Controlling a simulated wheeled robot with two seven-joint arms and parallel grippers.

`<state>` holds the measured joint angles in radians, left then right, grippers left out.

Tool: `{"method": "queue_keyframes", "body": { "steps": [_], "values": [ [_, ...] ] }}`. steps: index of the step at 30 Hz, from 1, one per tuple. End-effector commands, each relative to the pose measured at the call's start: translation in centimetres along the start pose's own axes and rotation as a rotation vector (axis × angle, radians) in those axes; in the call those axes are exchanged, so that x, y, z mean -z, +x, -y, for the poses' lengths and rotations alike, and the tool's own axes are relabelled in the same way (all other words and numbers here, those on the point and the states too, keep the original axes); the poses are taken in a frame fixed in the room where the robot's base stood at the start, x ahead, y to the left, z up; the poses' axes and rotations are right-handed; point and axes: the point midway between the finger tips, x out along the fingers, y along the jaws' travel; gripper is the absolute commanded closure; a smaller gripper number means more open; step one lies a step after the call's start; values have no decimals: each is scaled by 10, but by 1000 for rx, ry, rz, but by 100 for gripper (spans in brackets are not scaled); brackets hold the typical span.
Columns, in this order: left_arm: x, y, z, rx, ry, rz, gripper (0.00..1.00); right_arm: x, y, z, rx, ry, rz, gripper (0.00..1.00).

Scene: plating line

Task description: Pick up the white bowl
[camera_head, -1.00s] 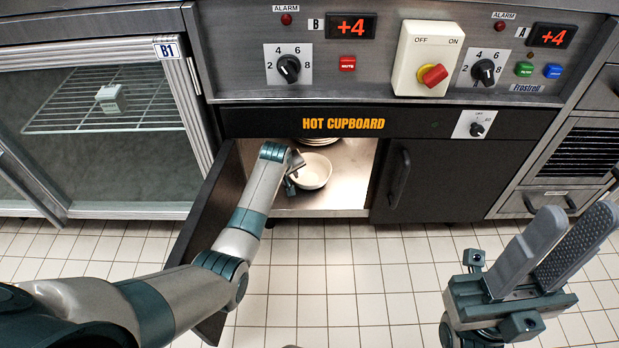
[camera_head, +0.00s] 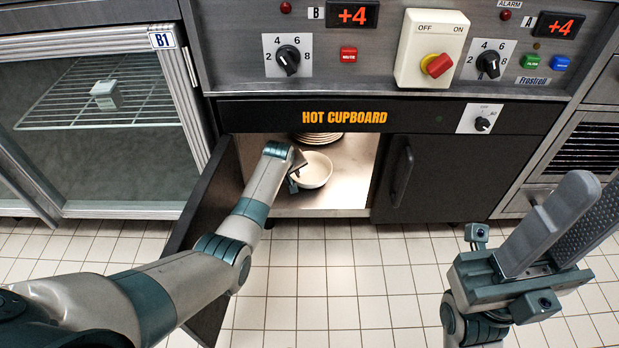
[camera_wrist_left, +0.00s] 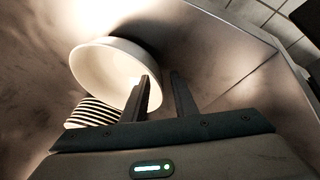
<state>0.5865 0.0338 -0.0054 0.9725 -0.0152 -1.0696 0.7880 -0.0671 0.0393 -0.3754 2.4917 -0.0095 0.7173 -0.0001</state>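The white bowl (camera_head: 315,171) stands upright on the floor of the open hot cupboard. It shows large in the left wrist view (camera_wrist_left: 92,66). My left gripper (camera_head: 296,174) reaches into the cupboard at the bowl's left side. In the left wrist view its two fingers (camera_wrist_left: 160,82) are apart, with the bowl's rim reaching between them. One finger overlaps the bowl and the other is beyond its edge; I cannot tell whether either touches. My right gripper (camera_head: 594,190) is open and empty, outside the cupboard at the right.
A stack of plates (camera_head: 318,138) stands behind the bowl, also seen in the left wrist view (camera_wrist_left: 92,113). The open cupboard door (camera_head: 207,205) stands left, close beside my left arm. The closed door (camera_head: 432,180) bounds the opening at right. The tiled floor in front is clear.

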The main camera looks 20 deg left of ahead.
Motion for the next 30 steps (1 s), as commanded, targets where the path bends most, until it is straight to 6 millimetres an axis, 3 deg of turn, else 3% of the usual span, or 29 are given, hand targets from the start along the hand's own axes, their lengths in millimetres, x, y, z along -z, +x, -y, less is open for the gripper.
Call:
{"method": "queue_keyframes", "body": {
  "steps": [15,16,19,30],
  "values": [
    [0,2,0,0,1,-1,74,0,1,0,1,2,-4,69],
    [0,2,0,0,1,-1,76,0,1,0,1,2,-4,69],
    [0,2,0,0,1,-1,100,0,1,0,1,2,-4,69],
    [1,1,-1,-2,0,-2,100,0,1,0,1,1,-3,69]
  ]
}}
